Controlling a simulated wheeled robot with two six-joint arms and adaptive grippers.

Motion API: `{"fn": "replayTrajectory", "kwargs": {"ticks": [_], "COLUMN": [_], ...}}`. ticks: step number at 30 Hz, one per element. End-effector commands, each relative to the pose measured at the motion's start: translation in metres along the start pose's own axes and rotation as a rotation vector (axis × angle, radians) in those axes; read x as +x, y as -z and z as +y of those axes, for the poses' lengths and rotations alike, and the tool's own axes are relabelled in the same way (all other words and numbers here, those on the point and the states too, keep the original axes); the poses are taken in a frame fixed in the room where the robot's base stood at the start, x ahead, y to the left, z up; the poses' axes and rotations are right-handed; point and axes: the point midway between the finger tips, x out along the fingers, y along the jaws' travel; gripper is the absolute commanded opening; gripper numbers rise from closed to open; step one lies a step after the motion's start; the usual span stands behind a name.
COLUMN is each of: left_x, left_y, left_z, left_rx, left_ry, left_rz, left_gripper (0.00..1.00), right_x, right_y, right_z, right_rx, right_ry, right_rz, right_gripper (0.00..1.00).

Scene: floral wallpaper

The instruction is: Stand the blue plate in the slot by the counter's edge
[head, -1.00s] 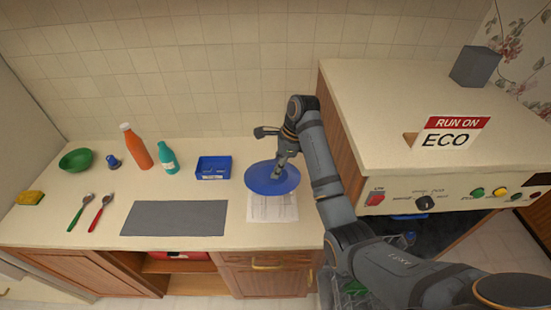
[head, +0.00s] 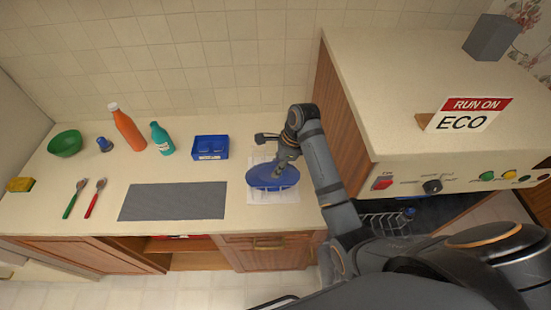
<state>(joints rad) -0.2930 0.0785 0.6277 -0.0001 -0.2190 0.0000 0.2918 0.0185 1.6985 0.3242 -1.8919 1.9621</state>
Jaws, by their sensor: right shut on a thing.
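The blue plate (head: 264,177) is over the right part of the counter, above a white printed sheet (head: 262,197). It looks tilted, and I cannot tell whether it touches the counter. My right gripper (head: 281,166) is shut on the plate near its upper right rim, and its fingertips are partly hidden. A white wire rack (head: 382,223) shows in the open appliance below the control panel, right of the counter's edge. My right arm hides part of it, and I cannot make out a particular slot. My left gripper is not in view.
The appliance (head: 345,125) with an ECO sign (head: 468,114) rises right of the plate. A blue tray (head: 210,148), teal bottle (head: 162,139), orange bottle (head: 126,128) and grey mat (head: 173,202) are to the left. A blue item (head: 409,213) shows by the rack.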

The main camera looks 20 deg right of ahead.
Motion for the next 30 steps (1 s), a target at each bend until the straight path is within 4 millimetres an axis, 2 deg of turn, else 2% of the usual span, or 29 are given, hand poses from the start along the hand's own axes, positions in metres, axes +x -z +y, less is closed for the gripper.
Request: {"fn": "replayTrajectory", "kwargs": {"ticks": [9,23,24,28,30], "left_x": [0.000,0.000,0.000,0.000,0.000], "left_y": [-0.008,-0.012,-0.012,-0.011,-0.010], "left_z": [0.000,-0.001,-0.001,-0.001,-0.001], "left_rx": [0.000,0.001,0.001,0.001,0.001], "left_ry": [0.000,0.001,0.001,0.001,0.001], "left_rz": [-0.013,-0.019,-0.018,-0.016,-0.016], "left_gripper": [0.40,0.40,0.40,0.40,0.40], "right_x": [0.024,0.030,0.030,0.030,0.030], "right_y": [0.006,0.008,0.008,0.008,0.008], "right_z": [-0.003,-0.004,-0.004,-0.004,-0.004], "right_rx": [-0.008,-0.010,-0.011,-0.011,-0.010], "right_ry": [-0.004,-0.003,-0.003,-0.003,-0.003], "right_rz": [0.000,0.000,0.000,0.000,0.000], "right_gripper": [0.00,0.00,0.26,0.43,0.47]}}
